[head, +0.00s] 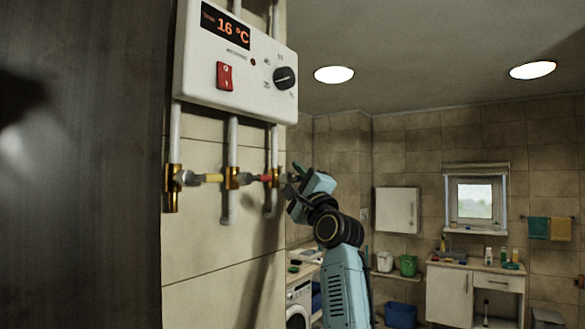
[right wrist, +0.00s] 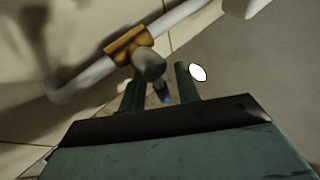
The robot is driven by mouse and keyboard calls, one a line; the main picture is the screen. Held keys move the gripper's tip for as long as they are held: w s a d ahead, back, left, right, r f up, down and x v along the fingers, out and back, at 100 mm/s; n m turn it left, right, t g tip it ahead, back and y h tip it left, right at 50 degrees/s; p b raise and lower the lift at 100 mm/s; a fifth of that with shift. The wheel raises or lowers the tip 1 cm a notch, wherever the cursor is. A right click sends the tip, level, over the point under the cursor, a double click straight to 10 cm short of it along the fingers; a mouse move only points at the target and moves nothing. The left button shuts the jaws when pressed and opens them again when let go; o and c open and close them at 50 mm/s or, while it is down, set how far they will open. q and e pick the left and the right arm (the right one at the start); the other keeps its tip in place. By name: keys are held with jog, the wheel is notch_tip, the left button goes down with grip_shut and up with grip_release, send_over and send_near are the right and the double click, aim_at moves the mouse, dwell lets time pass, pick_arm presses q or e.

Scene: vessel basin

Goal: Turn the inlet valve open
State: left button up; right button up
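A white water heater (head: 240,58) hangs on the tiled wall, its display reading 16 °C. Three brass valves sit on the pipes below it. The left valve (head: 172,188) has a yellow-marked lever, and the middle valve (head: 231,178) a red-marked one. The right valve (head: 275,177) is partly covered by my right gripper (head: 294,181). In the right wrist view this brass valve (right wrist: 128,45) has a grey stem and a blue-tipped lever (right wrist: 162,92). The lever lies between the fingers of my right gripper (right wrist: 160,90), which stand apart with a visible gap. My left gripper is out of view.
A red switch (head: 224,76) and a black knob (head: 284,78) are on the heater's front. A dark surface (head: 80,180) fills the left side. A washing machine (head: 299,302) stands behind my right arm. The room to the right is open.

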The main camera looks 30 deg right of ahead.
jog(key=shift+x, duration=0.85)
grip_shut()
